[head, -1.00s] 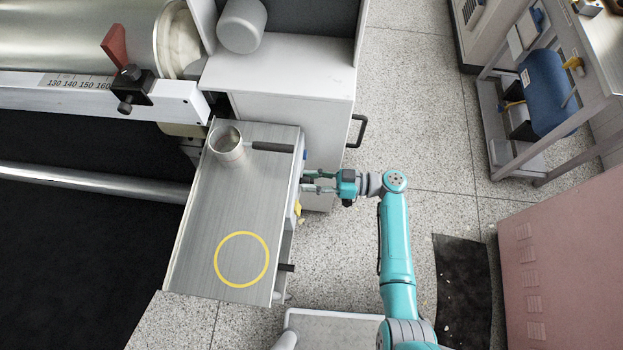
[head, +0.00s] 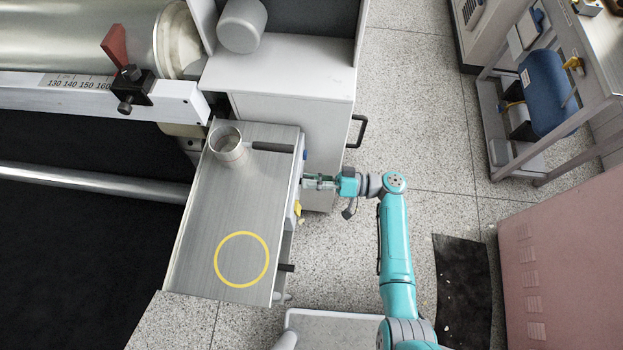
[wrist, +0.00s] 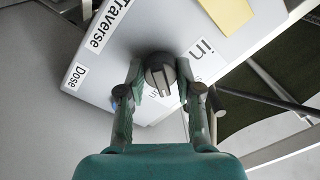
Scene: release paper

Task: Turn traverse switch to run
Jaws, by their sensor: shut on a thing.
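The traverse switch is a dark round knob (wrist: 161,70) with a pale pointer line, on the grey panel (wrist: 165,25) in the wrist view. A label (wrist: 110,22) reading "Traverse" lies to its upper left. The word "in" (wrist: 201,49) shows to its right, and other lettering below the knob is partly covered. My gripper (wrist: 160,82) is shut on the knob, one finger on each side. In the head view my gripper (head: 308,182) is at the right side of the metal-topped cabinet; the knob is hidden there.
A metal cup (head: 227,148) with a dark handle stands on the metal tray top (head: 200,235), which bears a yellow ring (head: 242,260). A "Dose" label (wrist: 76,77) is on the panel. A cabinet with a black handle (head: 357,131) stands behind.

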